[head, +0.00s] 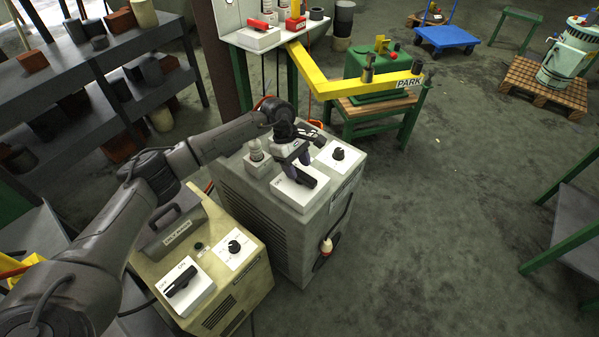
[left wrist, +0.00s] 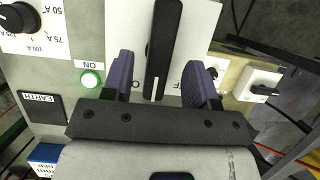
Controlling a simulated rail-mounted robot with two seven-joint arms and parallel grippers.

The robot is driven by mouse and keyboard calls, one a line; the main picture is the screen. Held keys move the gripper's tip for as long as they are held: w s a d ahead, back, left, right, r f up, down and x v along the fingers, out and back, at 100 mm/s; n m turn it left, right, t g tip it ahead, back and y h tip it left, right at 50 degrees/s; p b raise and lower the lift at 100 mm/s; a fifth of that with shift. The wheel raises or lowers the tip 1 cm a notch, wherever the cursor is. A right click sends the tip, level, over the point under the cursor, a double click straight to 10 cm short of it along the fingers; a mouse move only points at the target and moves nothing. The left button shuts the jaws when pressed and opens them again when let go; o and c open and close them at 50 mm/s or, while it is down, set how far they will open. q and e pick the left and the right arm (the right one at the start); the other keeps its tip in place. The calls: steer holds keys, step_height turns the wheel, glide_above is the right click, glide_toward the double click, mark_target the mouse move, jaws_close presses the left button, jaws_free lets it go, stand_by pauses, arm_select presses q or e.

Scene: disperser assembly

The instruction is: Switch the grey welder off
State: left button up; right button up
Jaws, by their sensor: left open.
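The grey welder (head: 290,215) stands in the middle of the head view. A white plate on its top carries a black switch handle (head: 308,178). My left gripper (head: 293,160) is over this plate, open, with its fingers down around the handle. In the left wrist view the handle (left wrist: 165,40) lies between the two purple fingers (left wrist: 160,78), with a gap on each side. Its white-marked end points to the bottom, between partly hidden lettering. A green lamp (left wrist: 90,79) labelled ON looks lit. My right gripper is not in view.
A beige welder (head: 225,275) with its own switch (head: 182,281) stands close at the front left. On the grey welder's top are a dial (head: 338,154) and a pale fitting (head: 257,158). A yellow PARK bar (head: 345,87) is behind.

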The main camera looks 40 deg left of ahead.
arm_select(q)
steer(key=shift+x, duration=1.05)
steer(key=c, duration=0.9)
